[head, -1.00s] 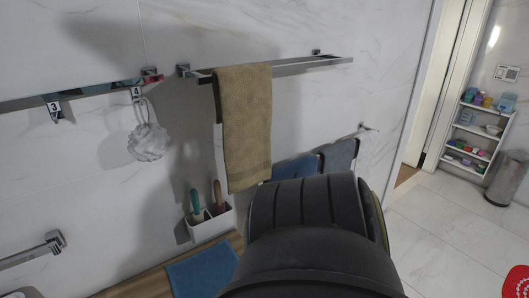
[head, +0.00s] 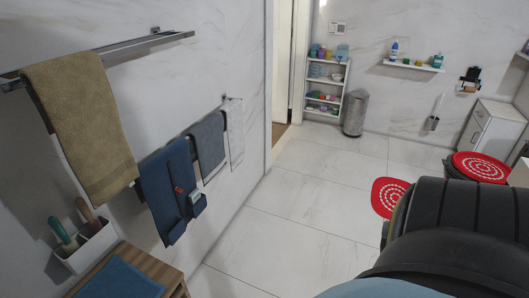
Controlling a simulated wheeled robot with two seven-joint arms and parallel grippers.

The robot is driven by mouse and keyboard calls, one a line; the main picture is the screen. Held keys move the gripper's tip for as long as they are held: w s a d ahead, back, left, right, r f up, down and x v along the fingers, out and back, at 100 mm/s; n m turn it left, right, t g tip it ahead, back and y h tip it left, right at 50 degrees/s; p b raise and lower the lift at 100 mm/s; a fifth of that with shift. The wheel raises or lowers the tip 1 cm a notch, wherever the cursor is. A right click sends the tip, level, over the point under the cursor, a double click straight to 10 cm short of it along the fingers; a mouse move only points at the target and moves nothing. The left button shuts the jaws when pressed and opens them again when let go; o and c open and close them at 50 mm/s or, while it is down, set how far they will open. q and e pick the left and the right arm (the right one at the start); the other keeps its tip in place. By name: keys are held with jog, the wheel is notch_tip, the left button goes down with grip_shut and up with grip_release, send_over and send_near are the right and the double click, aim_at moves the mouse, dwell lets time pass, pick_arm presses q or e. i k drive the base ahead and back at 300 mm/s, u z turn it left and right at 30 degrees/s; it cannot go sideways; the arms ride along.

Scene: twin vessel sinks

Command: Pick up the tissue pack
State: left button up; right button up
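I cannot make out a tissue pack for certain in the head view. Small packs and bottles stand on the white shelf unit (head: 324,84) at the far wall, too small to tell apart. More small items stand on the wall shelf (head: 414,66) to its right. Neither of my grippers is in view. A large dark ribbed shape, apparently part of my own body, covers the lower right and hides the floor behind it.
Close on the left are a tan towel (head: 82,125), a blue towel (head: 168,193) and a wooden stand (head: 163,276). A metal bin (head: 355,113) stands beside the shelf unit. A red mat (head: 389,196) lies on the floor. The middle of the tiled floor (head: 300,205) is clear.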

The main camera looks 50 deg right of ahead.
aim_at(195, 195)
jog(key=z, duration=1.05)
jog(key=k, duration=1.1)
jog(key=z, duration=0.7)
jog(key=i, duration=1.55)
jog(key=u, duration=1.1)
jog(key=i, duration=0.85)
jog(key=u, duration=0.95)
